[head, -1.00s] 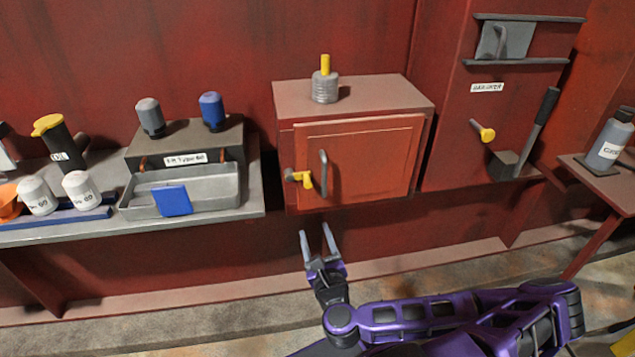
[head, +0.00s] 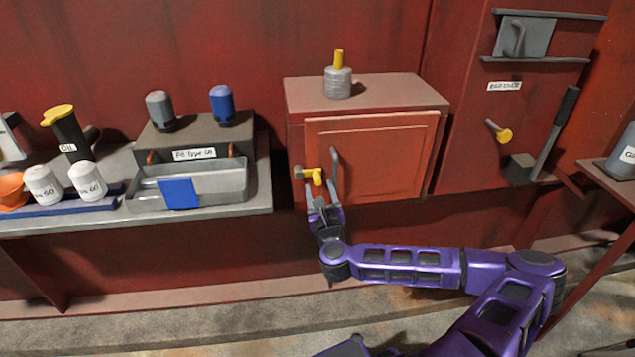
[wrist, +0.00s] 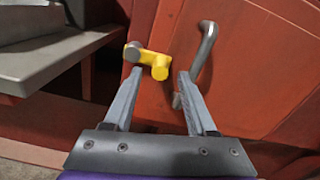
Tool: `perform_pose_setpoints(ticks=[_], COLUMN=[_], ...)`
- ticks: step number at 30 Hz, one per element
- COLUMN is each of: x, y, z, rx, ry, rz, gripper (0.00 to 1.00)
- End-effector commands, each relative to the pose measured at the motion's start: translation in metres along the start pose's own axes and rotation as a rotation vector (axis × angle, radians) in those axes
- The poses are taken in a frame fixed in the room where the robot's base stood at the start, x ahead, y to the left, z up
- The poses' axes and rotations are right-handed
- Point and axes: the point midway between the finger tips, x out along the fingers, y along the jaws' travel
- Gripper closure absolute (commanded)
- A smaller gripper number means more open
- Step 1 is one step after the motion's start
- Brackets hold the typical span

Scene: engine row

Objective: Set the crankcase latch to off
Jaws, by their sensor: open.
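A yellow latch (head: 314,175) with a grey pivot sits at the left edge of the red cabinet door (head: 385,160). Its yellow arm points right and its end bends toward me. In the wrist view the yellow latch (wrist: 147,57) shows at the far end of the gap between my fingertips. My gripper (head: 322,191) is open, just below and in front of the latch, with nothing held. In the wrist view my gripper (wrist: 160,74) has one finger on each side of the latch's end. I cannot tell whether either finger touches it.
A grey door handle (head: 335,165) stands just right of the latch, close to my right finger. A grey bench (head: 240,202) with a metal tray (head: 225,188) is on the left. A second yellow knob (head: 504,134) and a black-handled lever (head: 552,135) are on the right panel.

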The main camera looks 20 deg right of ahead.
Motion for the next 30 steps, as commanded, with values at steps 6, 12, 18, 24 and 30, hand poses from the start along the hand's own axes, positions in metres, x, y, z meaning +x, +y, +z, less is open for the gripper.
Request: perform_pose_setpoints(ticks=[6,12,18,24,30], x=[0.031,0.039,0.039,0.039,0.039], y=[0.001,0.0,0.0,0.0,0.0], z=[0.0,0.0,0.0,0.0,0.0], rx=[0.0,0.0,0.0,0.0,0.0], ry=[-0.001,0.001,0.0,0.0,0.0], rz=[0.001,0.0,0.0,0.0,0.0], gripper=[0.43,0.43,0.43,0.75,1.0])
